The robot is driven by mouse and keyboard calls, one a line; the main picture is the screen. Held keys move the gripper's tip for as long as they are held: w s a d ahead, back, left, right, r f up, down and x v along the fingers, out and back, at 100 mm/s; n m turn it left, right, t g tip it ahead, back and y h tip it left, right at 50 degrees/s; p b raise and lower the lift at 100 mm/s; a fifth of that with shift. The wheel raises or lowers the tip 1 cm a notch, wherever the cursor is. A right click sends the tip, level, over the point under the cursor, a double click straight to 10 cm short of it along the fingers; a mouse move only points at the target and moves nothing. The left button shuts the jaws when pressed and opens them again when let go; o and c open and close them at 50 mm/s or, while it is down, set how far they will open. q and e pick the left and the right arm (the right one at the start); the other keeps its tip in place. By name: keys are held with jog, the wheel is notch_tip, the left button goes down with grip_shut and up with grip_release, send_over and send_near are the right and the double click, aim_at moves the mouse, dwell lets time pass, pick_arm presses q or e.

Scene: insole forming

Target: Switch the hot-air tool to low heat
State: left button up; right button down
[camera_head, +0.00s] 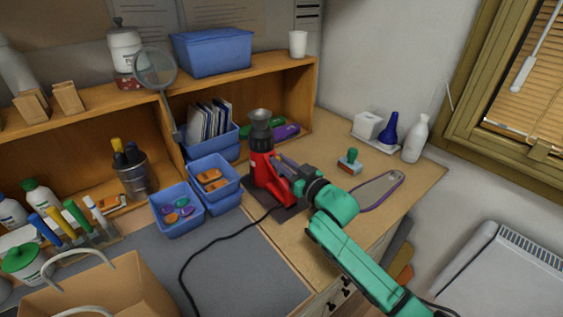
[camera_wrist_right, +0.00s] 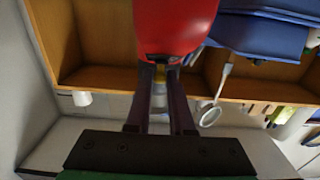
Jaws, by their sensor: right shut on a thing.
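The red hot-air tool (camera_head: 263,170) stands upright on a dark base plate (camera_head: 285,213) on the desk, its dark nozzle pointing up and a black cord running from it. My right gripper (camera_head: 284,170) reaches it from the right, with its fingers at the tool's side. In the right wrist view the red body of the tool (camera_wrist_right: 175,25) fills the top middle. There the two dark fingers of my right gripper (camera_wrist_right: 160,80) are at its lower end, around a small yellowish part (camera_wrist_right: 160,77). The heat switch setting cannot be read. My left gripper is not in view.
Blue bins (camera_head: 178,212) with small coloured pieces stand left of the tool. A shelf (camera_head: 300,78) is behind it. A green-handled stamp (camera_head: 349,161) and an insole-shaped piece (camera_head: 379,190) lie to the right. A cardboard box (camera_head: 105,290) is at front left.

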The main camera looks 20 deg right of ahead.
dwell(0.8)
jog(key=shift+s+d+f, duration=0.15)
jog(key=shift+s+f, duration=0.2)
jog(key=shift+s, duration=0.05)
jog(key=shift+s+d+r, duration=0.1)
jog(key=shift+s+d, duration=0.1)
jog(key=shift+s, duration=0.2)
jog(key=shift+w, duration=0.1)
jog(key=c, duration=0.8)
grip_release()
jog(key=shift+w+a, duration=0.1)
jog(key=shift+w, duration=0.05)
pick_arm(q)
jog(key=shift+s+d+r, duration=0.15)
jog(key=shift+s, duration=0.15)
